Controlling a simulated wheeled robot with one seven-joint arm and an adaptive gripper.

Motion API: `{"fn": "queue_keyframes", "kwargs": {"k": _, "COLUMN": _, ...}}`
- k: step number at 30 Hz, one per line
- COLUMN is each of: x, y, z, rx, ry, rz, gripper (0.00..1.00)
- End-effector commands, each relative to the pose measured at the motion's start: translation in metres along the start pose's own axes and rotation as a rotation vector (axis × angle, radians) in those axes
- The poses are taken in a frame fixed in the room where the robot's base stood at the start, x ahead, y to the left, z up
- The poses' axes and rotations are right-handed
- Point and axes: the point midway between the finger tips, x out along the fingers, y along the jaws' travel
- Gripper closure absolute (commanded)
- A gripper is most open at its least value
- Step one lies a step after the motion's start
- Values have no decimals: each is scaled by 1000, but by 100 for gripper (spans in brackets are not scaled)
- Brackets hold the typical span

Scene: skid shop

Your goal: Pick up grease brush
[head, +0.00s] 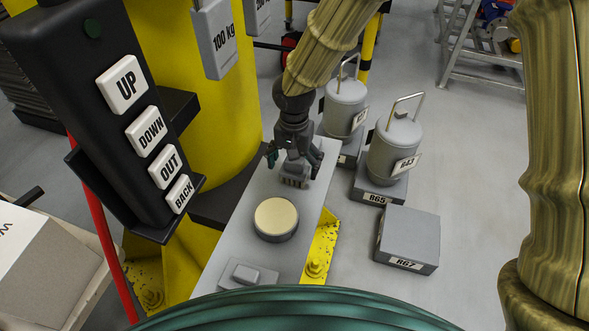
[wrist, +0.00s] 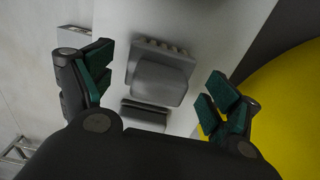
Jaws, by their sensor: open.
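A grey block with a toothed or bristled edge, which looks like the grease brush (wrist: 158,82), lies on a long grey shelf (wrist: 208,22). In the head view only its toothed end (head: 293,183) shows below my gripper (head: 292,160). My gripper is open, its green-padded fingers apart on either side of the block in the wrist view (wrist: 160,88). I see no finger clearly touching it. The rest of the block is hidden by my gripper in the head view.
A round tin with a cream top (head: 276,215) and a grey block (head: 248,274) sit nearer on the shelf. A yellow column (head: 205,120) and black button panel (head: 125,110) stand left. Grey weights with handles (head: 395,145) and a grey box (head: 408,237) are on the floor right.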

Motion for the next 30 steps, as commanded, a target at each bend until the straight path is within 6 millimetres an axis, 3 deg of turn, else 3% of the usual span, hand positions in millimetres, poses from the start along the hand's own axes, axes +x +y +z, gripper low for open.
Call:
{"fn": "queue_keyframes", "kwargs": {"k": 9, "x": 28, "y": 2, "z": 1, "rx": -1, "ry": -1, "rz": 1, "gripper": 11}}
{"fn": "queue_keyframes", "kwargs": {"k": 18, "x": 30, "y": 1, "z": 1, "rx": -1, "ry": 0, "rz": 0, "gripper": 11}}
{"fn": "queue_keyframes", "kwargs": {"k": 27, "x": 30, "y": 2, "z": 1, "rx": -1, "ry": 0, "rz": 0, "gripper": 63}}
{"fn": "queue_keyframes", "kwargs": {"k": 30, "x": 30, "y": 2, "z": 1, "rx": 0, "ry": 0, "rz": 0, "gripper": 63}}
